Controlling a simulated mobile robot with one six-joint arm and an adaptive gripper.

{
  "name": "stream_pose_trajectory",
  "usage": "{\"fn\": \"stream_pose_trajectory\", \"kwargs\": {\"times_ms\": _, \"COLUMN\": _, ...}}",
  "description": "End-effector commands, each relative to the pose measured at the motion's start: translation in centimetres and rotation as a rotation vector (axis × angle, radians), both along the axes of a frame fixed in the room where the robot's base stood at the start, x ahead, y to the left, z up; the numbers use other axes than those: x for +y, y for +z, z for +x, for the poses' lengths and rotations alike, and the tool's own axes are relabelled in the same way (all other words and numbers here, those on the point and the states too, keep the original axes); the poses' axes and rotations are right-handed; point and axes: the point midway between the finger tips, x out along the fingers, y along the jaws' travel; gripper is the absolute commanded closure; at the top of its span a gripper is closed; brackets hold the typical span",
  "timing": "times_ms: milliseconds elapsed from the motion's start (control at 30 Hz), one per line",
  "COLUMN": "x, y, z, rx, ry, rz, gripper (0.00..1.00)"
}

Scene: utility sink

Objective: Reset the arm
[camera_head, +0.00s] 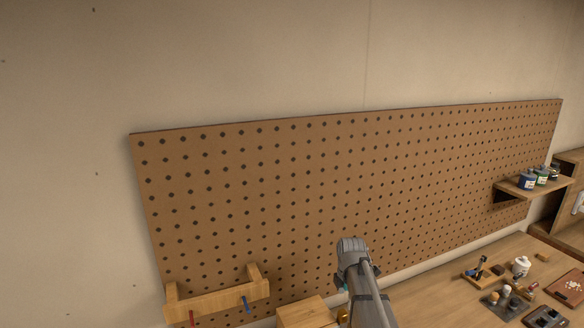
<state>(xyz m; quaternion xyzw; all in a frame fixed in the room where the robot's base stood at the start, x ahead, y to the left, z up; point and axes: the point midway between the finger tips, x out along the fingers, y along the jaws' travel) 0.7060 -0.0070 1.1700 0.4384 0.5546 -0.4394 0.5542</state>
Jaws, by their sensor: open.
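A grey part of my own arm (360,280) rises from the bottom edge, a little right of centre, in front of the pegboard. Its rounded upper end stands over the lower part of the board. I do not make out my gripper or its fingers in this view, so what they are near is hidden from me.
A large brown pegboard (330,190) hangs on the beige wall. A wooden rack (218,302) is at its lower left, beside a wooden block (305,313). A shelf (535,188) with several small jars is at right. The workbench (425,295) bears tools and small items at lower right.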

Motion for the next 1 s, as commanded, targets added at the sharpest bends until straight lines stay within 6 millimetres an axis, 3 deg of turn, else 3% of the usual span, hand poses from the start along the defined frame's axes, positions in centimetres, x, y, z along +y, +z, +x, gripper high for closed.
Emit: {"fn": "stream_pose_trajectory", "kwargs": {"times_ms": 1000, "x": 0.5, "y": -9.6, "z": -11.5, "rx": -0.001, "ry": -1.187, "rz": -0.002, "gripper": 0.18}}
